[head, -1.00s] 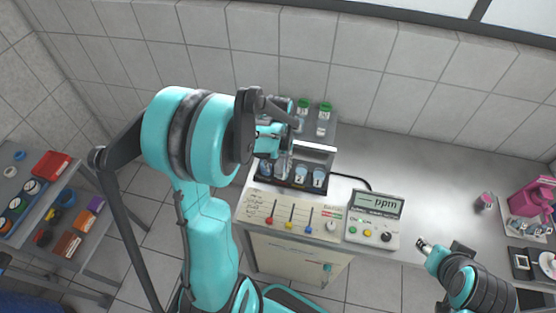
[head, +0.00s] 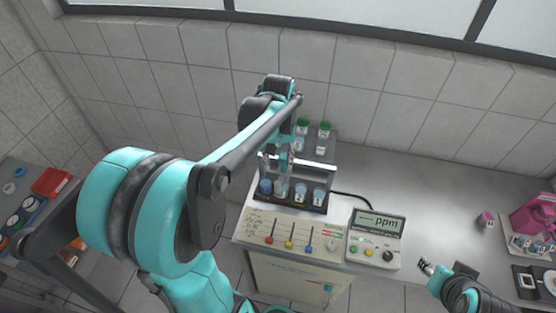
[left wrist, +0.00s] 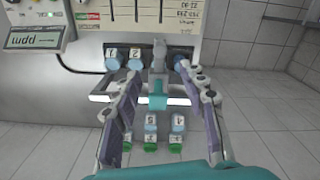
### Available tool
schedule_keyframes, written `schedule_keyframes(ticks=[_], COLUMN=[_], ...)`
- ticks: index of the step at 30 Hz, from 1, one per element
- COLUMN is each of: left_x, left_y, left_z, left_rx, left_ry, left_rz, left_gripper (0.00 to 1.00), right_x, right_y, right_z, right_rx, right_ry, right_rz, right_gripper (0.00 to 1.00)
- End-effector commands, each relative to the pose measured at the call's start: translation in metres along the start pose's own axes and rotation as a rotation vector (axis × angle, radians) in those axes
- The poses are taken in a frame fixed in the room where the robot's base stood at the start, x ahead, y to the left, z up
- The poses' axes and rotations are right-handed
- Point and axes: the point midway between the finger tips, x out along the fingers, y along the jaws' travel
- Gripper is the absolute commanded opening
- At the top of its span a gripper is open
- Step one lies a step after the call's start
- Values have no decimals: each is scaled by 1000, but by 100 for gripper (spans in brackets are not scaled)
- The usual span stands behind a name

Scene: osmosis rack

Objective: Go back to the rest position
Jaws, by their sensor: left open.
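My left gripper (head: 284,163) hangs over the rack from above in the head view. In the left wrist view its fingers (left wrist: 157,72) are spread open, with a grey upright piece (left wrist: 159,52) between them; I cannot tell whether they touch it. The dark rack base (head: 310,208) holds bottles with blue tops, including one marked 2 (head: 300,190) and one marked 1 (head: 318,194). A light bar runs above them. My right gripper (head: 427,267) is low at the right, over the bench's front edge; its finger opening is too small to judge.
Green-capped vials (head: 324,129) stand behind the rack. A ppm meter (head: 376,237) and a panel with coloured sliders (head: 288,232) are in front. A pink device (head: 534,216) stands at the far right.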

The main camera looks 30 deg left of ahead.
Motion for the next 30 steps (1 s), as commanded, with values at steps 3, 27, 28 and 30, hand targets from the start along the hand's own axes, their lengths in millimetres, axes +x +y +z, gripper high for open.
schedule_keyframes(ticks=[3,27,28,30], left_x=[0,108,114,125], left_y=[0,39,40,42], left_z=[0,120,125,134], left_rx=[0,439,459,497], left_ry=[0,469,492,537], left_rz=[0,140,146,159], left_gripper=[42,42,42,42], right_x=[0,109,113,120], right_y=[0,0,0,0], right_z=[0,78,81,86], right_rx=[0,0,0,0], right_ry=[0,0,0,0], right_rz=[0,0,0,0], right_gripper=[40,40,40,40])
